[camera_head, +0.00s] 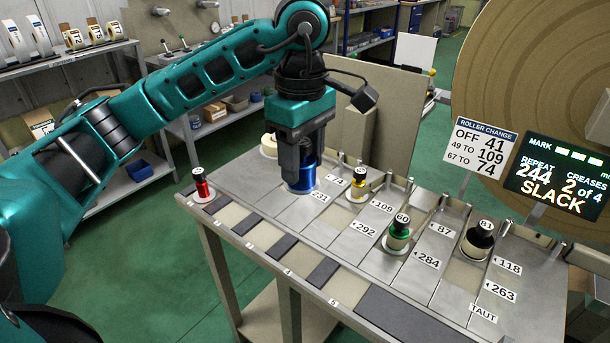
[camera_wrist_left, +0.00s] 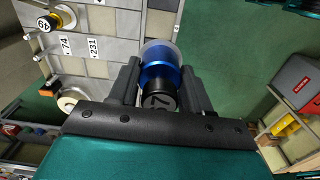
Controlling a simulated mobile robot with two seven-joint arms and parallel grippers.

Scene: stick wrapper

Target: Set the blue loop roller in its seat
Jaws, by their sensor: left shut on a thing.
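My left gripper (camera_head: 305,160) is shut on the blue roller (camera_head: 300,184), which looks upright over the grey slotted bench (camera_head: 330,210), beside the 231 label. I cannot tell whether its base touches the bench. In the left wrist view, the blue roller (camera_wrist_left: 158,72) sits between the two fingers of the gripper (camera_wrist_left: 160,85), its black numbered cap (camera_wrist_left: 160,98) nearest the camera and a pale flange at its far end. Which seat belongs to the blue roller is not clear. My right gripper is not in view.
A red roller (camera_head: 202,184) stands at the bench's left corner. A yellow-banded roller (camera_head: 359,185), a green roller (camera_head: 399,231) and a black-capped roller (camera_head: 478,240) stand to the right. A roller-change sign (camera_head: 481,145) and a display (camera_head: 559,174) rise at the right.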

